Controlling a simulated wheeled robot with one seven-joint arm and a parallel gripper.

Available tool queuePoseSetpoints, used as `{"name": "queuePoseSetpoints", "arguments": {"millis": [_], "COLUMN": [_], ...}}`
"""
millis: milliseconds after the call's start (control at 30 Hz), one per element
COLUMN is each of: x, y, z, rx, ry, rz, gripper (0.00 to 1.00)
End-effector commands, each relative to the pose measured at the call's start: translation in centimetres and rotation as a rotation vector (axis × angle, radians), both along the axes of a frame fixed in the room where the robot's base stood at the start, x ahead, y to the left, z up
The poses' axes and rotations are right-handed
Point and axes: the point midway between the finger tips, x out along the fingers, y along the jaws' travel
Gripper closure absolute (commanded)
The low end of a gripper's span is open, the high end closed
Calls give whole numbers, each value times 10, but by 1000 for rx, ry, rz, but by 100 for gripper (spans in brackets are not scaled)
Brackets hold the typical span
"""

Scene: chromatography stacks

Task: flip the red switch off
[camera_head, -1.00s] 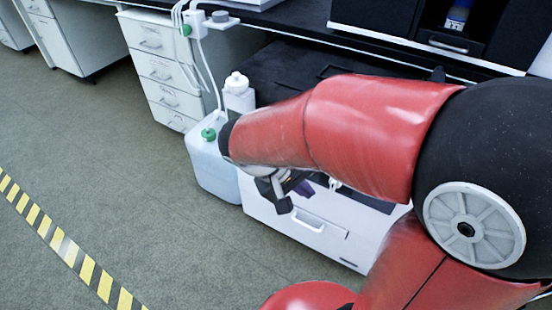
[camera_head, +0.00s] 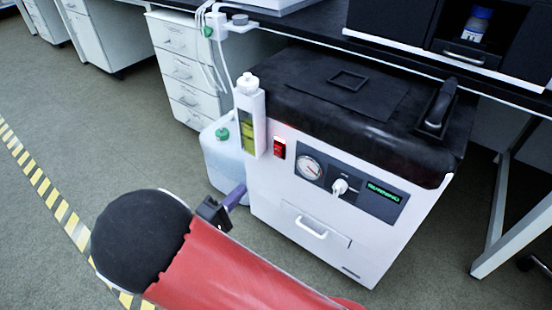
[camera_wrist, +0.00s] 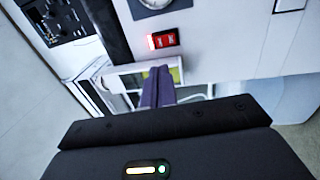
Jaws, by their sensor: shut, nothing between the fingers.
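The red switch (camera_head: 279,149) sits on the white front of a machine with a black top (camera_head: 330,200), left of a round gauge (camera_head: 310,167). In the wrist view the switch (camera_wrist: 164,40) shows close above the fingertips and glows red at its left end. My gripper (camera_head: 236,194) has purple fingers, shut and empty, below and left of the switch in the head view. In the wrist view the shut fingers (camera_wrist: 157,75) point toward the machine front, a little short of the switch. They look apart from it.
A translucent canister with a green cap (camera_head: 222,165) stands on the floor beside the machine. A white knob (camera_head: 340,187) and a green display (camera_head: 383,192) lie right of the gauge. Floor in front is clear.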

Motion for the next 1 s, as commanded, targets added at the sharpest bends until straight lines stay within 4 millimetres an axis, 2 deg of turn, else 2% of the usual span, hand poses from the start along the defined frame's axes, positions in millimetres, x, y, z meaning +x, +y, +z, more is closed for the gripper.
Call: {"name": "queuePoseSetpoints", "arguments": {"millis": [333,467,1000], "x": [1,9,91], "y": [-1,-8,-72], "z": [0,2,15], "rx": [0,0,-1], "ry": [0,0,1], "rz": [0,-3,-3], "gripper": [100,100,100]}}
